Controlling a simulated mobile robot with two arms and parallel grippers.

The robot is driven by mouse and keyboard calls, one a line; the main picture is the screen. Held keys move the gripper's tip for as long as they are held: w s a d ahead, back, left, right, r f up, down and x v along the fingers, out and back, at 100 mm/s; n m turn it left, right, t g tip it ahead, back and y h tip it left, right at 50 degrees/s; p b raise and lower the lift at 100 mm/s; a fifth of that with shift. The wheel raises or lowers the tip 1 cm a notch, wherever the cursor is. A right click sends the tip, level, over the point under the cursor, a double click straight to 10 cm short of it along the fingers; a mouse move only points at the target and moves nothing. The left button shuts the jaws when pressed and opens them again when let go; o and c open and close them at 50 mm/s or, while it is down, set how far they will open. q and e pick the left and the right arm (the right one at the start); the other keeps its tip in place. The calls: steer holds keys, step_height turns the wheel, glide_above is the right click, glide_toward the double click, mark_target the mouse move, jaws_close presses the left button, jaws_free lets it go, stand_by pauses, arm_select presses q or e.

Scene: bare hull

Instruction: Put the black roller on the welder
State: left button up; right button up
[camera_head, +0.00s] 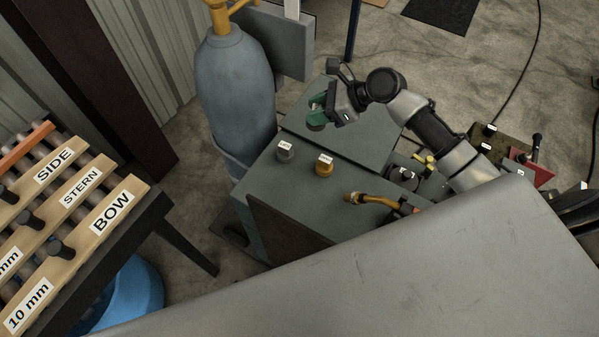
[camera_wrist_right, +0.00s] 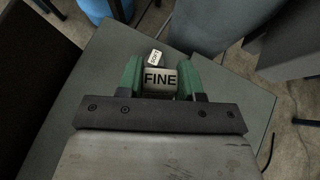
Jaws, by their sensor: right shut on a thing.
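My right gripper (camera_head: 321,108) reaches in from the right over the grey-green top of a box-like unit (camera_head: 352,142), which looks like the welder. In the right wrist view, its green fingers (camera_wrist_right: 160,80) are shut on a small piece with a pale label reading FINE (camera_wrist_right: 160,79). The piece's sides are hidden by the fingers. It is at or just above the top; I cannot tell whether it touches. I cannot clearly make out a black roller. Several short black cylinders, one of them here (camera_head: 62,250), stand on labelled wooden boards at left. My left gripper is not in view.
A blue-grey gas cylinder (camera_head: 236,95) stands behind left. A large grey surface (camera_head: 350,285) fills the foreground.

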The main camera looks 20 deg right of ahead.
step_height(320, 180, down, 4)
steer(key=b, duration=0.2)
steer(key=shift+r+b, duration=0.15)
steer(key=shift+b, duration=0.15)
steer(key=shift+f, duration=0.2)
steer(key=s+a+f+p, duration=0.1)
steer(key=s+a+f, duration=0.1)
steer(key=a, duration=0.1)
steer(key=s+a+f+p, duration=0.1)
steer(key=s+a+f, duration=0.1)
steer(key=a, duration=0.1)
steer(key=s+a+f+p, duration=0.1)
steer(key=s+a+f, duration=0.1)
steer(key=a, duration=0.1)
steer(key=shift+s+a+f, duration=0.1)
steer(key=shift+a+f, duration=0.15)
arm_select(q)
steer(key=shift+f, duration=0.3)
arm_select(e)
steer(key=shift+f, duration=2.1)
steer(key=shift+f, duration=0.15)
steer(key=o, duration=0.9)
steer(key=shift+o, duration=0.2)
